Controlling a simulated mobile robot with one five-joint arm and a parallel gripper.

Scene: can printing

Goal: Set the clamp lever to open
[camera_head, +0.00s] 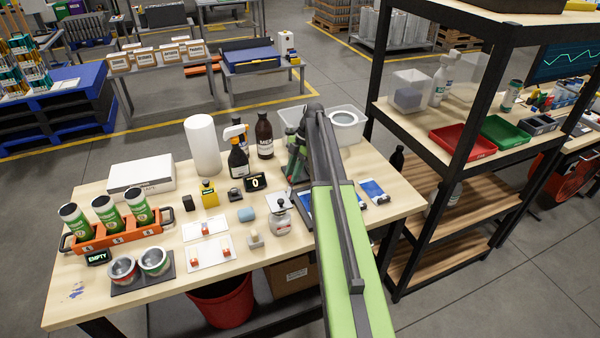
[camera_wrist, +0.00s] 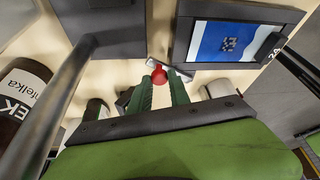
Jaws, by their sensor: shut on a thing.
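In the wrist view, the two green fingers of my gripper (camera_wrist: 161,84) are closed around a red ball knob (camera_wrist: 159,74), with one finger on each side. The knob appears to be the end of the clamp lever. A short silver-grey bar (camera_wrist: 182,74) lies just beyond it, and I cannot tell whether they are joined. The lever's angle and the rest of the clamp are not clear.
A dark-framed blue panel (camera_wrist: 237,42) lies close by in the wrist view, with a dark brown bottle (camera_wrist: 25,100) at left. In the head view, a spray bottle (camera_head: 238,155) and brown bottle (camera_head: 264,138) stand left of my arm. A shelf rack (camera_head: 455,175) stands right.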

